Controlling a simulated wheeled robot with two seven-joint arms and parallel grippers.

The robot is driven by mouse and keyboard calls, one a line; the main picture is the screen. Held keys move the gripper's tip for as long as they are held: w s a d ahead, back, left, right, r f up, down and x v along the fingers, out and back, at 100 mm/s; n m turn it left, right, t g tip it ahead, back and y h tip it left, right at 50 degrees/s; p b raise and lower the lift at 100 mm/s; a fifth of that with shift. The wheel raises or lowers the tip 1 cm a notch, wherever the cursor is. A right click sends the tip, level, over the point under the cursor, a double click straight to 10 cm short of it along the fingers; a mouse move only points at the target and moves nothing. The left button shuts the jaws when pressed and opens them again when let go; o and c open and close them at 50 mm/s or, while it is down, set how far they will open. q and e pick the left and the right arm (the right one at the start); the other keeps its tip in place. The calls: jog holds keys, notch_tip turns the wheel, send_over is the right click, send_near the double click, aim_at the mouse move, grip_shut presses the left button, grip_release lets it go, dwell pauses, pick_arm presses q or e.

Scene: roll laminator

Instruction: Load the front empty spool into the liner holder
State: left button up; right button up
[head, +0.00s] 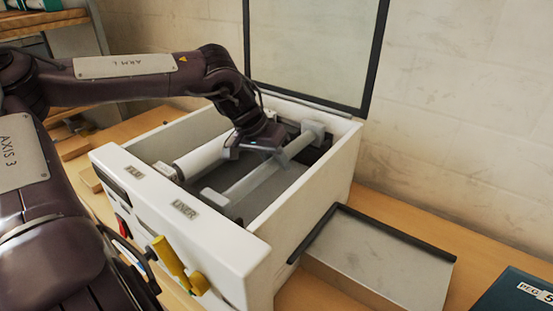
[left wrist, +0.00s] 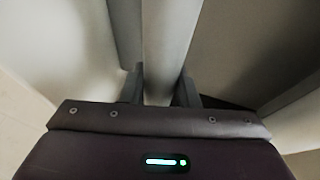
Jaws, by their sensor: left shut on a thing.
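The laminator's white housing (head: 318,195) stands open, with a FILM label and a LINER label on its front wall. In the left wrist view the spool (left wrist: 165,40) lies between both fingers (left wrist: 160,88). The spool's far end is hidden. My right gripper is out of view.
The glass lid (head: 312,45) stands raised at the back. A grey tray (head: 375,255) with a dark rim sits right of the housing, and a dark box (head: 515,292) is at lower right. Yellow knobs (head: 170,262) stick out in front. The housing walls surround the gripper.

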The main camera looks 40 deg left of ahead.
pick_arm(q)
jog(key=shift+f, duration=0.1)
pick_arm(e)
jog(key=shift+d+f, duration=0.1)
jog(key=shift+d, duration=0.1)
pick_arm(q)
jog(key=shift+f, duration=0.25)
jog(key=o, duration=1.1)
jog(key=shift+c, duration=0.2)
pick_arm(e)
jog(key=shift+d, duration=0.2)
pick_arm(q)
jog(key=shift+r, duration=0.15)
jog(key=shift+r, duration=0.35)
jog(key=shift+s+r, duration=0.1)
jog(key=shift+r, duration=0.25)
jog(key=b+v, duration=0.1)
jog(key=v, duration=1)
jog(key=shift+s+b, duration=0.2)
jog(key=shift+b, duration=0.2)
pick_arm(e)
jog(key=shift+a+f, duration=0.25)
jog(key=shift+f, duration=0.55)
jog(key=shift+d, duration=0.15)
